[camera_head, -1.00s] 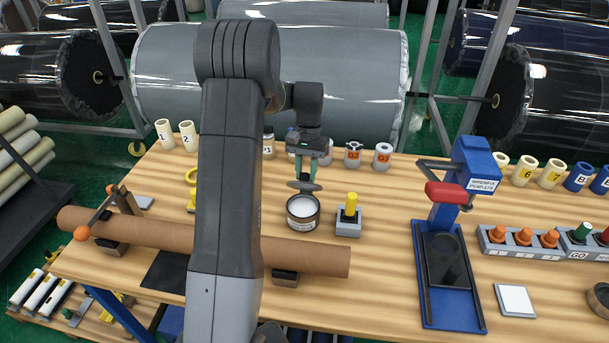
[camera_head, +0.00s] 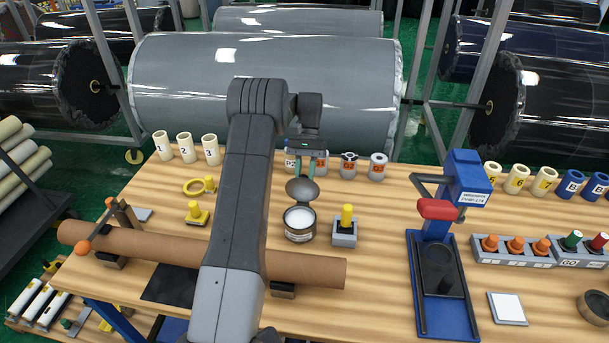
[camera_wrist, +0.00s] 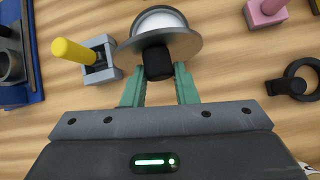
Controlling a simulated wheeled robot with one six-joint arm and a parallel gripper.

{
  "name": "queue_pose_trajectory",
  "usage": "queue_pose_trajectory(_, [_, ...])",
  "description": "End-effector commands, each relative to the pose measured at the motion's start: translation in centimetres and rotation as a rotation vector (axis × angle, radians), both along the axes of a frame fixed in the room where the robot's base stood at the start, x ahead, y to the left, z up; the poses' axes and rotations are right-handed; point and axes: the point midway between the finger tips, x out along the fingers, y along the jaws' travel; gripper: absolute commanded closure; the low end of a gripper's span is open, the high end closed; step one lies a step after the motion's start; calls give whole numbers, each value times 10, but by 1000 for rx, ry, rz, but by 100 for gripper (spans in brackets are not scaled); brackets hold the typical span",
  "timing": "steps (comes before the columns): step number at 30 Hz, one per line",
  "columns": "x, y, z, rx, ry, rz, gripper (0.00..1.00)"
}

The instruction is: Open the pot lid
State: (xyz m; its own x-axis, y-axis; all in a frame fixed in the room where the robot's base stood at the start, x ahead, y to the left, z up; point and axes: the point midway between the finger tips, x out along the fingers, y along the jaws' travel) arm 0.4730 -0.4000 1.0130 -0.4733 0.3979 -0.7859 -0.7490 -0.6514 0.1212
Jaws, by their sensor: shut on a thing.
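The pot (camera_head: 299,233) is a small dark round can with a pale label and white contents, standing upright on the wooden table. Its grey round lid (camera_head: 301,191) is tilted steeply up above the pot's far rim, and the white inside is exposed. In the wrist view the lid (camera_wrist: 186,44) shows with its black knob (camera_wrist: 157,64) towards me, in front of the pot's white interior (camera_wrist: 160,19). My gripper (camera_head: 312,172) has its green fingers shut on the knob; it also shows in the wrist view (camera_wrist: 161,78). I cannot tell whether the lid touches the rim.
A yellow peg in a grey block (camera_head: 344,233) stands just right of the pot. A long brown cardboard tube (camera_head: 150,243) lies across the front left. A blue press (camera_head: 440,250) stands further right. Labelled cups (camera_head: 377,167) line the back edge.

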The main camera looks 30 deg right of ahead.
Motion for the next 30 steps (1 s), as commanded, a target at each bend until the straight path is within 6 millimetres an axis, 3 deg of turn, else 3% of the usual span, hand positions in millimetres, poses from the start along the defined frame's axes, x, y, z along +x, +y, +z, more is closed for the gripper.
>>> queue_pose_trajectory(1, [-1,3,-11,13,9,-2,100])
queue_pose_trajectory(10, [-2,4,-12,15,9,-3,100])
queue_pose_trajectory(11, [-2,4,-12,15,10,-3,68])
queue_pose_trajectory(13, [-2,3,-11,14,11,-2,54])
queue_pose_trajectory(30, [-2,2,-4,1,-1,-1,53])
